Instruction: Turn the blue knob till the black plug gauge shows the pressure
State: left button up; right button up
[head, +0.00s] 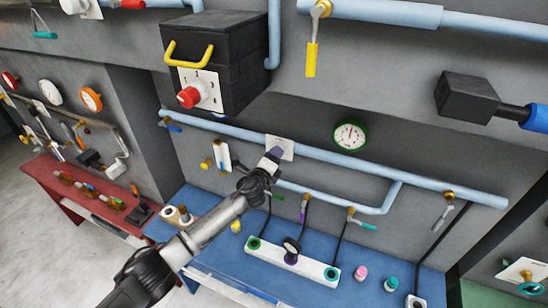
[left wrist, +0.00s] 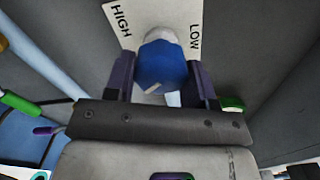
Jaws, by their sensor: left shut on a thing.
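The blue knob (left wrist: 163,66) shows in the left wrist view, in front of a white plate (left wrist: 190,14) marked HIGH at left and LOW at right. A pale mark shows on the knob's lower edge. My left gripper (left wrist: 163,82) is shut on the knob, one finger on each side. In the head view my left gripper (head: 273,156) is at the white wall plate (head: 286,144) and hides the knob. My right gripper is not in view.
A green-rimmed gauge (head: 350,135) hangs on the wall. Light-blue pipes (head: 430,182) run along the wall near my gripper. A black box (head: 235,60) with a red knob (head: 188,97) juts out above.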

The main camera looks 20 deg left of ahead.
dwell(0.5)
pick_arm(q)
jog(key=o, duration=0.9)
jog(key=shift+o, duration=0.2)
jog(key=s+b, duration=0.1)
jog(key=s, duration=1.2)
jog(key=shift+s+d+b, duration=0.25)
jog(key=shift+s+b, duration=0.05)
jog(key=shift+s, duration=0.1)
